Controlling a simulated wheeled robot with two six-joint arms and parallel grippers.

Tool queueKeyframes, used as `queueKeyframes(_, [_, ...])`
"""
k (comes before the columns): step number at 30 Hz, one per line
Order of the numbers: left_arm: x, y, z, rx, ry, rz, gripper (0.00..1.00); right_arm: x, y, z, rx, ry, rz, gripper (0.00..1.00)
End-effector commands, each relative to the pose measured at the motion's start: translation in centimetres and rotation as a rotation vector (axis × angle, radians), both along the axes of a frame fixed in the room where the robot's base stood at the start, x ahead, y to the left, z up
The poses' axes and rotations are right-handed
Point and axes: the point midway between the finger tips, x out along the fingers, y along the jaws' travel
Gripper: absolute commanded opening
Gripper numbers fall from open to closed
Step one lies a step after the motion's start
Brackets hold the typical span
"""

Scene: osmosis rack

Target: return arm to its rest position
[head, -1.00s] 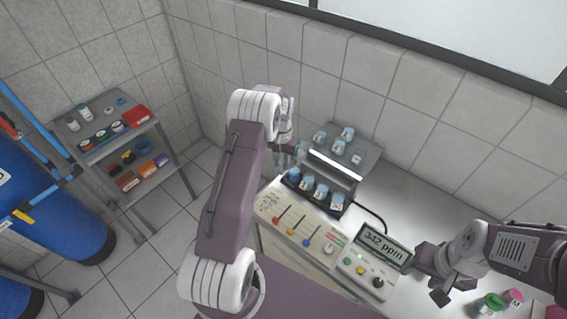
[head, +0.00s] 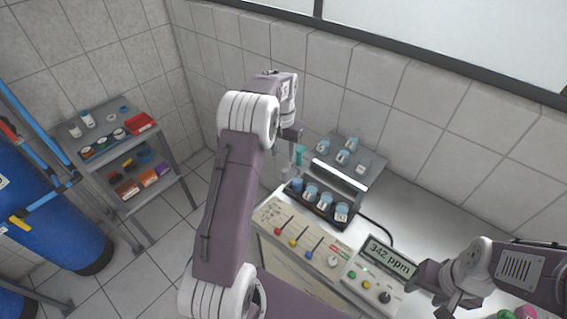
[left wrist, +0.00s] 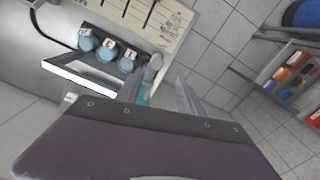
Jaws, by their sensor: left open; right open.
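My left arm (head: 222,205) reaches up from the bottom of the head view. Its gripper (head: 290,138) is open beside the left end of the rack, and its fingertips are partly hidden. My right gripper (head: 446,293) is open and low at the right, near the meter reading 342 ppm (head: 390,258).
The slider panel (head: 290,238) stands in front. A grey shelf cart (head: 160,135) and blue tanks (head: 50,225) are at the left. Tiled wall rises close behind the rack.

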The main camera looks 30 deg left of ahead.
Motion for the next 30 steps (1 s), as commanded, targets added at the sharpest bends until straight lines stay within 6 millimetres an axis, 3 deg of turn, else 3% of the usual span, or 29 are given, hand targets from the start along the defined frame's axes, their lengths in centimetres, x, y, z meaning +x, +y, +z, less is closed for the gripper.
queueKeyframes(15, [0.0,-0.2,0.0,-0.001,0.002,-0.003,0.45,0.0,0.0,-0.2,0.000,0.000,0.000,0.50])
queueKeyframes(17, [0.4,-0.9,0.0,0.004,-0.016,-0.021,0.45,0.0,0.0,-1.0,0.000,0.000,0.000,0.50])
queueKeyframes(20, [0.7,-3.2,1.8,0.017,-0.072,-0.070,0.45,0.0,0.0,-2.8,0.000,0.000,0.000,0.50])
queueKeyframes(26, [-6.2,-9.3,0.3,0.003,-0.062,-0.164,0.45,0.0,0.0,-6.1,0.000,0.000,0.000,0.50])
queueKeyframes(30, [-12.7,-12.1,-3.2,-0.007,-0.061,-0.181,0.45,0.0,0.0,-7.9,0.000,0.000,0.000,0.50])
